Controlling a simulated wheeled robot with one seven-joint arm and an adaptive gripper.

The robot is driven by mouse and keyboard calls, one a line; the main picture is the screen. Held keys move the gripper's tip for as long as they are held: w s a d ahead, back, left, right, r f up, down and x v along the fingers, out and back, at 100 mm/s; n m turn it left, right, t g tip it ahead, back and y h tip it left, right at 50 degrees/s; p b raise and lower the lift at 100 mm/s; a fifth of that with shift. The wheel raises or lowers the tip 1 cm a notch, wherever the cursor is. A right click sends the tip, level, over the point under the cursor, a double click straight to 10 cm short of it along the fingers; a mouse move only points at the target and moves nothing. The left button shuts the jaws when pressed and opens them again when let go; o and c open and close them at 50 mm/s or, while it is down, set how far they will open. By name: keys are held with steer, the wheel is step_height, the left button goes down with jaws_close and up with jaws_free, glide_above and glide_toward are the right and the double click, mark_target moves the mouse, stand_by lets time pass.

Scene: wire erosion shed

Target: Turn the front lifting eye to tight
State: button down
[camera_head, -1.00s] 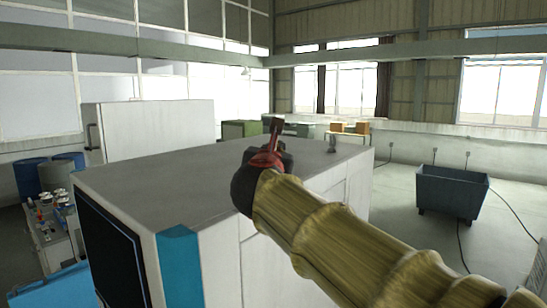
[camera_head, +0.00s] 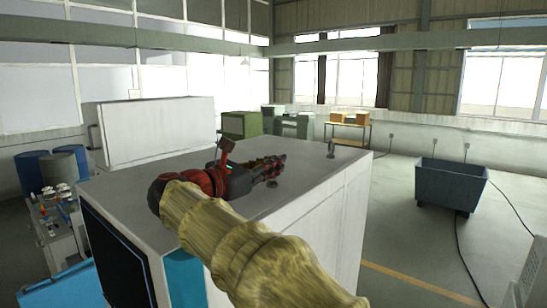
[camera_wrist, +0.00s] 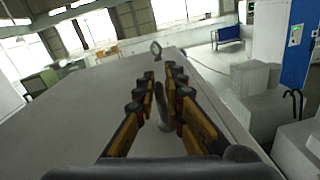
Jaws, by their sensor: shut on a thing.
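My gripper (camera_head: 274,166) is low over the top of the white machine cabinet (camera_head: 120,182), its fingers pointing right in the head view. A small grey lifting eye (camera_wrist: 163,114) stands on the cabinet top between the fingers in the wrist view, and my gripper (camera_wrist: 161,76) is shut on it. In the head view only the dark foot of this lifting eye (camera_head: 272,184) shows below the fingertips; its ring is hidden. A second lifting eye (camera_head: 332,149) stands upright at the far edge, apart from the gripper; it also shows in the wrist view (camera_wrist: 156,50).
A dark grey bin (camera_head: 450,187) stands on the floor at right, with cables behind it. A table with orange boxes (camera_head: 350,119) is at the back. Blue drums (camera_head: 30,170) and a cluttered cart (camera_head: 60,215) are at left. The cabinet top around the gripper is clear.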

steer(key=shift+r, duration=0.25)
steer(key=c, duration=2.3)
jaws_free()
steer(key=o, duration=0.3)
steer(key=shift+w+a+f, duration=0.1)
steer(key=shift+a+f, duration=0.1)
steer(key=shift+o, duration=0.2)
steer(key=shift+d, duration=0.1)
steer(key=shift+s+a, duration=0.35)
steer(key=shift+a, duration=0.05)
steer(key=v, duration=1.1)
